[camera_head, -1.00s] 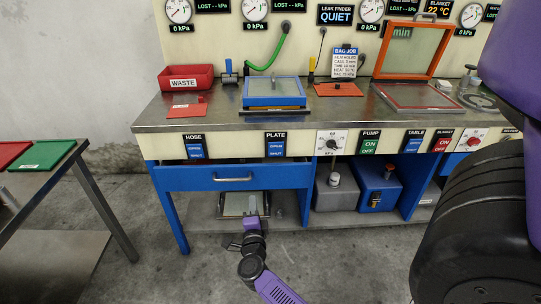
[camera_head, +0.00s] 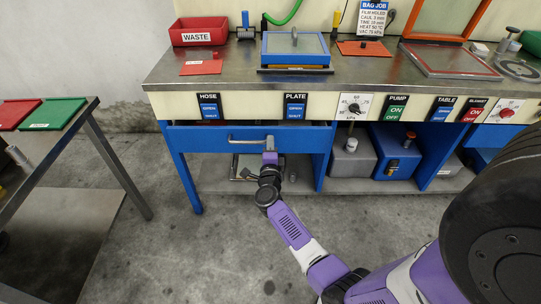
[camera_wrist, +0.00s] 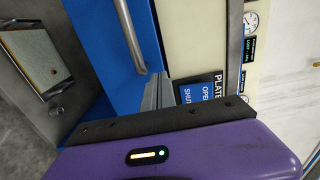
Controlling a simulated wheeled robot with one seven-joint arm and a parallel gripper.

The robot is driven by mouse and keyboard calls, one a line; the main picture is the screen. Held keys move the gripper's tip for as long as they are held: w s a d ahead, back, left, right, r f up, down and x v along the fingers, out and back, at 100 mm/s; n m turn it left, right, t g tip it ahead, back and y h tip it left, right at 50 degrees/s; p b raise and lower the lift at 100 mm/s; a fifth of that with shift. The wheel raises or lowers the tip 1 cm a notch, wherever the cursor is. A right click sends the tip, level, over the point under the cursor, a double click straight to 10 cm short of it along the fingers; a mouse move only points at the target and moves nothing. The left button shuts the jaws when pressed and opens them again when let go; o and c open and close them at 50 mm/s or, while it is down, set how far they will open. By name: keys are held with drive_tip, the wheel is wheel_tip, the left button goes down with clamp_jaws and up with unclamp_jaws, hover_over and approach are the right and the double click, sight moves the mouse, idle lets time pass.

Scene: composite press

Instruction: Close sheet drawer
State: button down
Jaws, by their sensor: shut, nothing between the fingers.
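The blue sheet drawer (camera_head: 205,138) sits under the left part of the bench, with a horizontal silver handle (camera_head: 243,138) on its front. A dark gap shows above its front; how far it stands out is hard to tell. My gripper (camera_head: 270,144) is shut and empty, close to the right end of the handle, in front of the drawer face. In the wrist view the handle (camera_wrist: 130,38) runs beside my grey fingertips (camera_wrist: 158,92), against the blue front (camera_wrist: 97,28). Whether the fingers touch the drawer front cannot be told.
The bench top (camera_head: 225,72) carries a red waste bin (camera_head: 199,31) and a blue framed plate (camera_head: 296,48). Below the drawer is a shelf with a tray (camera_head: 243,170). Pump boxes (camera_head: 352,158) stand to the right. A side table (camera_head: 75,118) stands at left; floor between is clear.

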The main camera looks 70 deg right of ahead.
sight(270, 130)
drive_tip(key=shift+b+x, duration=0.3)
drive_tip(key=shift+x, duration=1.55)
drive_tip(key=b+x, duration=0.1)
drive_tip(key=x, duration=0.3)
drive_tip(key=shift+f+b, duration=0.1)
drive_tip(key=shift+b, duration=0.3)
drive_tip(key=shift+w, duration=0.1)
